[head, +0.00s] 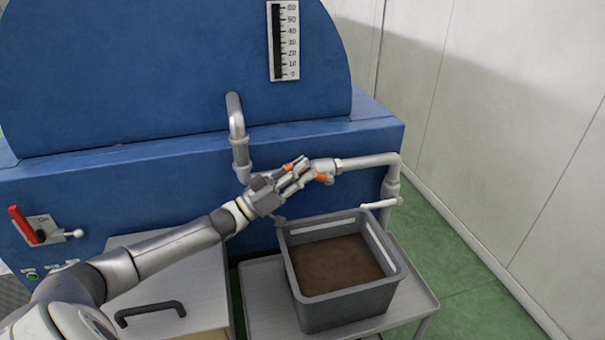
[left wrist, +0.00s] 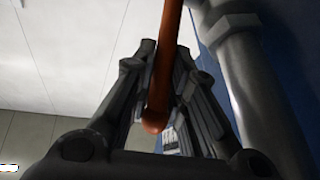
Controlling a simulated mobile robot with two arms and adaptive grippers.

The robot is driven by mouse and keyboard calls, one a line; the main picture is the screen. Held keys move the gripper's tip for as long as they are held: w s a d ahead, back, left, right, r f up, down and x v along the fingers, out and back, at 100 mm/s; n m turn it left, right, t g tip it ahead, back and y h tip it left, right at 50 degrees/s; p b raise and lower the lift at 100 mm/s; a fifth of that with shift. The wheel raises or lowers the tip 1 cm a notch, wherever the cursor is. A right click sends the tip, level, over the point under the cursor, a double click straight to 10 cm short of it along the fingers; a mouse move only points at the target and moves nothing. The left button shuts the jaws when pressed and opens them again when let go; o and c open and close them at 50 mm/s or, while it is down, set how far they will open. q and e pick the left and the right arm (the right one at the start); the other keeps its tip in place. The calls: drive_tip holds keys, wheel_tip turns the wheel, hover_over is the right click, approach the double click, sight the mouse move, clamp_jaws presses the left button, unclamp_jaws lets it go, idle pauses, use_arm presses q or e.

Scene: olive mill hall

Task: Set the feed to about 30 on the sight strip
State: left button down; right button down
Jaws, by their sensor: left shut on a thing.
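The sight strip (head: 284,40) is a white scale on the upper blue machine, with marks from 0 up to 60. A dark column runs along its left side; I cannot make out a clear level in it. My left gripper (head: 302,172) is at the pipe in front of the machine, shut on an orange handle (head: 325,179) at the pipe fitting. In the left wrist view the orange handle (left wrist: 164,75) runs between the fingers of my left gripper (left wrist: 165,70), its rounded end toward the camera. The fingers partly hide it in the head view. My right gripper is not in view.
A grey crate (head: 385,280) with brown contents stands on a metal stand (head: 418,300) below the pipe. A grey pipe (left wrist: 240,75) passes close beside the gripper. A red lever (head: 24,226) is at left. A pale bar (head: 380,203) sticks out above the crate.

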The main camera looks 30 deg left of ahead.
use_arm(q)
drive_tip(key=shift+f, duration=0.1)
drive_tip(key=c, duration=1.5)
unclamp_jaws()
drive_tip(key=shift+s+a, duration=0.1)
drive_tip(key=shift+a, duration=0.05)
drive_tip(key=shift+o, duration=0.2)
drive_tip(key=v, duration=1.2)
